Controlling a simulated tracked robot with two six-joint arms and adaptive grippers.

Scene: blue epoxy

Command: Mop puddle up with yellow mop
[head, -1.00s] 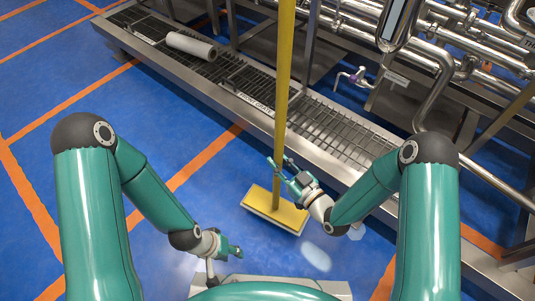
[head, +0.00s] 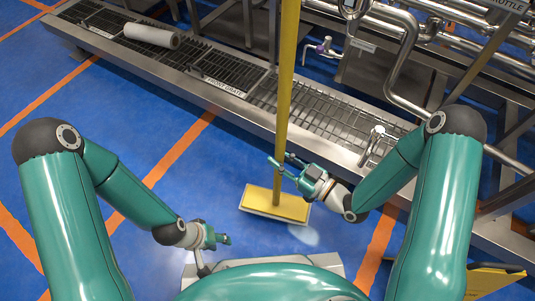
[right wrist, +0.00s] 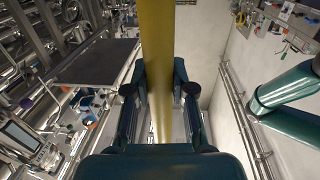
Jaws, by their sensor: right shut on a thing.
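The yellow mop stands upright on the blue floor, its long handle (head: 287,80) rising past the top of the head view. Its flat yellow head (head: 262,206) lies on the floor in front of me. A pale glossy patch (head: 304,236), which looks like the puddle, lies at the near right edge of the mop head, partly hidden by it. My right gripper (head: 282,164) is shut around the handle above the mop head. The handle (right wrist: 157,60) also runs between its fingers in the right wrist view. My left gripper (head: 224,239) hangs low, left of the mop, holding nothing visible; its opening is unclear.
A long steel floor grate (head: 225,86) with a raised rim runs behind the mop, with a white roll (head: 151,34) on it. Steel pipes (head: 405,75) stand beyond. A yellow panel (head: 492,281) is at the lower right. Blue floor at left is clear.

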